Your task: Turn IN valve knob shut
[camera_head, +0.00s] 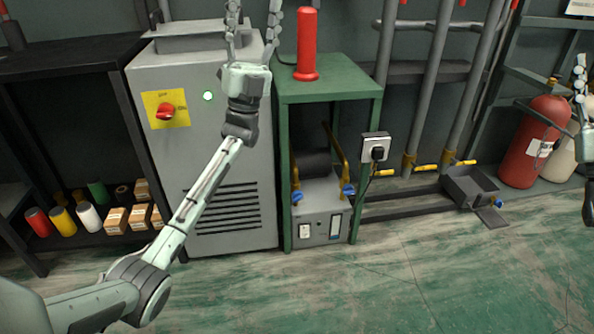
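Two blue valve knobs sit on yellow pipes at a grey machine (322,214) low in the green stand: a left knob (297,196) and a right knob (348,190). I cannot read which is IN, nor whether either is shut. My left gripper (252,14) points up, fingers spread, in front of the grey cabinet's upper right. It is open, appears empty and is well above the knobs. My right gripper (581,72) is at the right edge, partly cut off, far from the knobs. Its opening cannot be judged.
The green stand (330,88) carries a red cylinder (307,45). The grey cabinet (150,70) has a red switch (165,113). A socket (375,147) is right of the stand. A red extinguisher (532,140) stands right. The floor (400,280) in front is clear.

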